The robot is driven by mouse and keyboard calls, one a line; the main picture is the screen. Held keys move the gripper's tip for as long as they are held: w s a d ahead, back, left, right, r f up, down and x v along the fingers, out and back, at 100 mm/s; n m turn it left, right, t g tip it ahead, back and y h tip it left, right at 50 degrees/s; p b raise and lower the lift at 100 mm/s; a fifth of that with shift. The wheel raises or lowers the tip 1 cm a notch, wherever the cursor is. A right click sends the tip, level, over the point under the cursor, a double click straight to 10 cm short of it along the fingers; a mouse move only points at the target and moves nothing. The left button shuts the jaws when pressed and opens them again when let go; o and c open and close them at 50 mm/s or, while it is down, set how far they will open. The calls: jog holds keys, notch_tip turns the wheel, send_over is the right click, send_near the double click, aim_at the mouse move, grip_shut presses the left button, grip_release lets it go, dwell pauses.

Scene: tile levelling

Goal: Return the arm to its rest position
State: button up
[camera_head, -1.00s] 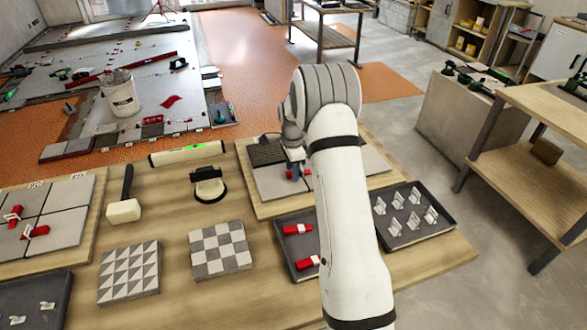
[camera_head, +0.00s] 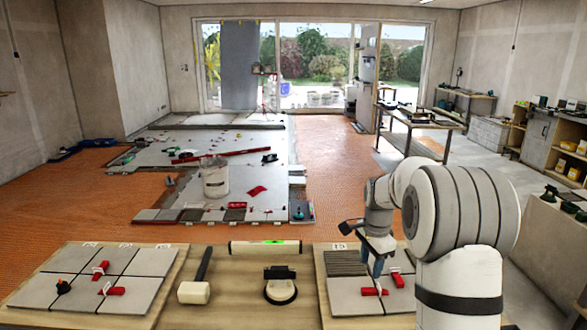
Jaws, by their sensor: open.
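My white arm rises at the right of the head view. My gripper (camera_head: 378,268) hangs from its dark wrist over the right tile board (camera_head: 335,296). It is open, with nothing seen in it. Its tips are small and partly blend with the board, so I cannot tell the exact gap to the tiles. Two red wedges, one (camera_head: 374,292) just below the gripper and one (camera_head: 397,279) to its right, lie on that board. My arm hides the board's right side.
On the workbench are a left tile board (camera_head: 90,278) with red wedges, a mallet (camera_head: 194,291), a spirit level (camera_head: 265,247) and a suction cup (camera_head: 280,290). Beyond, a white bucket (camera_head: 214,180) stands on the tiled floor. Shelves (camera_head: 540,135) line the right wall.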

jog(key=s+a+r+n+t, duration=0.15)
jog(key=s+r+n, duration=0.25)
jog(key=s, duration=0.4)
jog(key=s+a+r+n, duration=0.3)
jog(key=s+n, duration=0.1)
jog(key=s, duration=0.4)
jog(key=s+a+n, duration=0.1)
jog(key=s+n, duration=0.2)
jog(key=s, duration=0.4)
jog(key=s+a+f+n, duration=0.1)
jog(key=s+n, duration=0.2)
jog(key=s, duration=0.4)
jog(key=shift+s+a+f, duration=0.25)
jog(key=shift+s, duration=0.05)
jog(key=shift+t, duration=0.25)
jog(key=shift+c, duration=0.8)
